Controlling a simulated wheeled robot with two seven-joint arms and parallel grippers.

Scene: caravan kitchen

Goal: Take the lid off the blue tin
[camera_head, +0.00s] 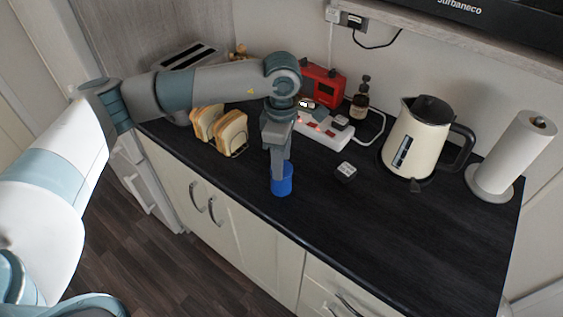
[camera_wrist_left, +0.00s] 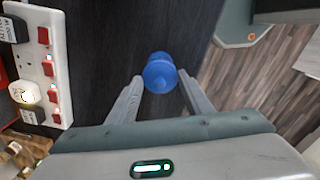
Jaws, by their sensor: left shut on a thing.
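The blue tin (camera_head: 283,186) stands upright on the dark worktop near its front edge. My left gripper (camera_head: 279,176) points down at the tin from above, and its fingers hide part of the tin's top. In the left wrist view the tin's blue lid (camera_wrist_left: 159,76), with a small knob, lies between the two fingertips of my left gripper (camera_wrist_left: 161,83). The gripper is shut on the lid. Lid and tin look together; I cannot make out a gap between them. My right gripper is not in view.
A toast rack with bread (camera_head: 232,133) stands to the left. Behind are a white power strip (camera_head: 325,133), a red radio (camera_head: 322,84) and a brown bottle (camera_head: 360,101). A small grey cube (camera_head: 346,171), a kettle (camera_head: 414,140) and a paper roll (camera_head: 515,155) stand to the right. The front right worktop is clear.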

